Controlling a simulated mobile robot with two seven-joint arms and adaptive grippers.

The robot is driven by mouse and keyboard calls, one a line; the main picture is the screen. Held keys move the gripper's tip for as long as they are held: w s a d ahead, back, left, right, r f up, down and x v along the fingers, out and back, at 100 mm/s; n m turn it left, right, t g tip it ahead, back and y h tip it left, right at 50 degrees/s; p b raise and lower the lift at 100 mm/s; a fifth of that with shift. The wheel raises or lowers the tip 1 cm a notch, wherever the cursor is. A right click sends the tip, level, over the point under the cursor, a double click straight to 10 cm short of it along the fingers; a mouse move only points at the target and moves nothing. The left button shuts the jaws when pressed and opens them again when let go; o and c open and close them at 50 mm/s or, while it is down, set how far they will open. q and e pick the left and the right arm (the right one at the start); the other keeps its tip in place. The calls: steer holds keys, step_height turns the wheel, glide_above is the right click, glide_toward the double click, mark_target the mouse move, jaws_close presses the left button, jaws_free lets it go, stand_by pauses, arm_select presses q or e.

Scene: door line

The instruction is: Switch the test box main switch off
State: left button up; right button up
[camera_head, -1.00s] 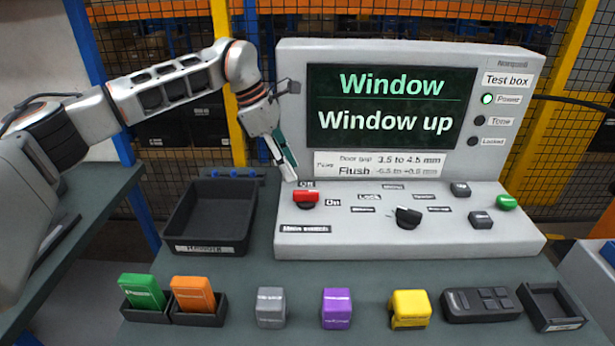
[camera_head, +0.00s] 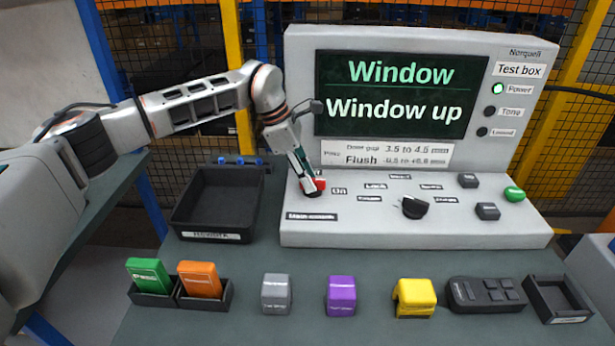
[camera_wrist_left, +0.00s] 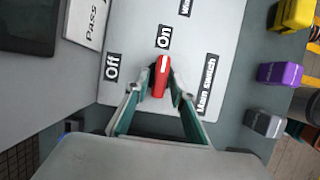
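The test box (camera_head: 300,120) stands on the bench with a lit screen reading "Window / Window up". Its red main switch (camera_head: 319,184) sits at the left of the sloped panel, partly covered by my left gripper (camera_head: 312,188). In the left wrist view the red switch handle (camera_wrist_left: 161,78) lies between the fingertips of the left gripper (camera_wrist_left: 163,80), which appear closed against its two sides. Its white mark points to the "On" label (camera_wrist_left: 164,37); the "Off" label (camera_wrist_left: 112,67) is to the left. The right gripper is out of view.
A black selector knob (camera_head: 414,207) and several buttons share the panel. The green Power lamp (camera_head: 498,88) is lit. An empty dark bin (camera_head: 185,217) stands left of the box. Colored blocks, including a purple one (camera_head: 341,296), line the bench front.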

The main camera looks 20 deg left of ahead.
arm_select(q)
jaws_close()
